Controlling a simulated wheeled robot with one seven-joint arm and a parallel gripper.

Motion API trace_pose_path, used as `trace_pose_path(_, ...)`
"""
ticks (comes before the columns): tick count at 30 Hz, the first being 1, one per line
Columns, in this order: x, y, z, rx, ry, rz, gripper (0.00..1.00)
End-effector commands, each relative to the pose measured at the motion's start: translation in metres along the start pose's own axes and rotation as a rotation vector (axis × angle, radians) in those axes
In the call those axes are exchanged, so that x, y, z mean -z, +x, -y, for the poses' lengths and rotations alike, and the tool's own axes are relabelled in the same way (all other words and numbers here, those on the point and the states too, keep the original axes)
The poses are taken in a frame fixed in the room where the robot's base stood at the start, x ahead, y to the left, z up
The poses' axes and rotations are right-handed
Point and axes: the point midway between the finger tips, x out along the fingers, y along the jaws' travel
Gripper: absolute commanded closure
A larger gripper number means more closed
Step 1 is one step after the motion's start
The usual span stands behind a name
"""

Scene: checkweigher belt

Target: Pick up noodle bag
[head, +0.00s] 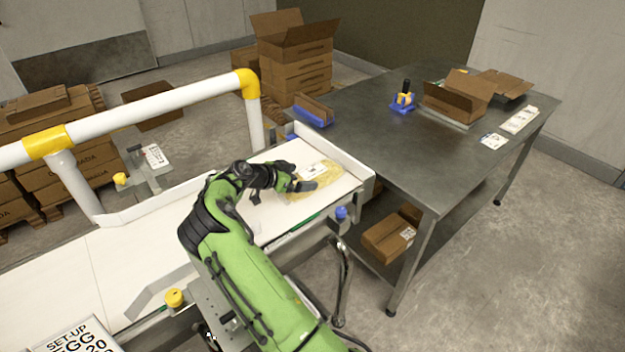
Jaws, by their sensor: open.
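The noodle bag (322,174) lies flat near the right end of the white belt. It is a clear bag with yellowish contents and a white label. My gripper (297,177) is open at the bag's left side, with its dark fingers over or beside the bag's left part. The fingers hide some of that part. I cannot tell whether they touch the bag.
A low white wall (335,150) edges the belt's far side and end. A steel table (440,140) stands close on the right with an open carton (458,100) and a blue tape dispenser (403,101). A white guard rail (150,108) runs behind the belt.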

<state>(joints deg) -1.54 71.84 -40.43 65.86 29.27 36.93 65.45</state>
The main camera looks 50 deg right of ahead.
Motion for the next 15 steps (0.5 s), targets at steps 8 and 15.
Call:
trace_pose_path(8, -0.001, 0.039, -0.001, 0.000, -0.001, 0.000, 0.00)
trace_pose_path(15, -0.001, 0.038, -0.001, -0.001, -0.001, 0.001, 0.18)
